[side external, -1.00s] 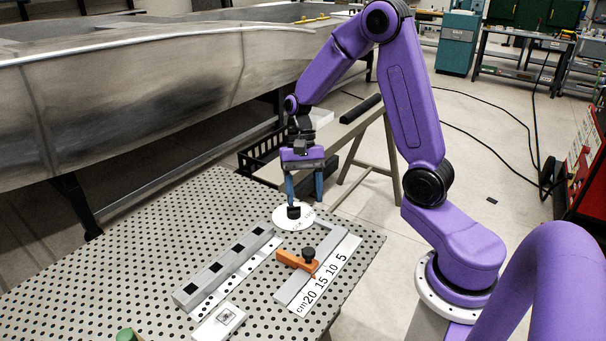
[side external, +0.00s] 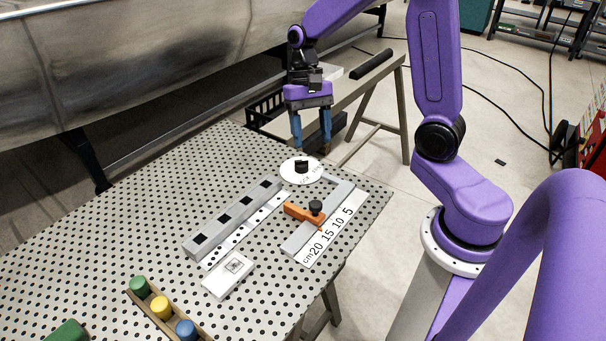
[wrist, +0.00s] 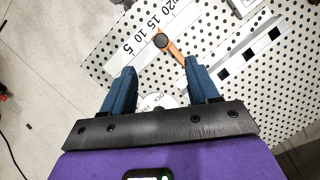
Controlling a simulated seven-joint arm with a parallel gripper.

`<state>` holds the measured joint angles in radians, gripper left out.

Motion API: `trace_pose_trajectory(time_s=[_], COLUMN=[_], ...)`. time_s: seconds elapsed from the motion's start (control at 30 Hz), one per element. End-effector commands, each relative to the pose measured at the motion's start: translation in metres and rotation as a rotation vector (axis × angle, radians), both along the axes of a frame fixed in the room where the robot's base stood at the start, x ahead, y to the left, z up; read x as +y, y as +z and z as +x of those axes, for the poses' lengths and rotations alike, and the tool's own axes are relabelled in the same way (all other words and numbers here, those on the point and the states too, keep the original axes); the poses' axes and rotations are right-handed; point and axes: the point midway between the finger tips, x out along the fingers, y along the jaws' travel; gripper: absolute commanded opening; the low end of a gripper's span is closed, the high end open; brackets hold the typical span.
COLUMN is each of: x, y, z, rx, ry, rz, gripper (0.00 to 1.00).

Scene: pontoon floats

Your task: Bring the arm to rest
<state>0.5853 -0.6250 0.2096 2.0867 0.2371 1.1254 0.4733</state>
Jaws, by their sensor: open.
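My gripper (side external: 311,147) is open and empty, its two blue fingers pointing down. It is above the white dial with a black knob (side external: 301,169) at the far right part of the perforated table (side external: 120,215). In the wrist view my gripper (wrist: 160,80) shows its fingers spread apart, with the white dial (wrist: 152,101) partly hidden behind the gripper's black bar. The orange slider with a black knob (side external: 304,214) sits on the grey rail beside the cm scale (side external: 335,228). It also shows in the wrist view (wrist: 171,47).
A grey bar with black squares (side external: 232,218) lies left of the scale. A white switch plate (side external: 228,277) lies nearer, and a wooden rack with green, yellow and blue knobs (side external: 161,307) is at the front. A metal boat hull (side external: 140,65) stands behind the table.

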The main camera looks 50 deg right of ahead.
Motion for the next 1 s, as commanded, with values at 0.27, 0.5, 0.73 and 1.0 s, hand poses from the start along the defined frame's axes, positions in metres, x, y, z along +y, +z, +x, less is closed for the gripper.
trace_pose_trajectory(time_s=[0.27, 0.5, 0.73, 1.0], x=[0.042, 0.065, 0.075, 0.076], y=[0.010, 0.015, 0.018, 0.018], z=[-0.050, -0.097, -0.145, -0.189], rx=[-0.112, -0.207, -0.299, -0.386], ry=[0.448, 0.832, 1.198, 1.546], rz=[-0.007, 0.004, 0.031, 0.069], gripper=[0.60, 0.60, 0.60, 0.60])
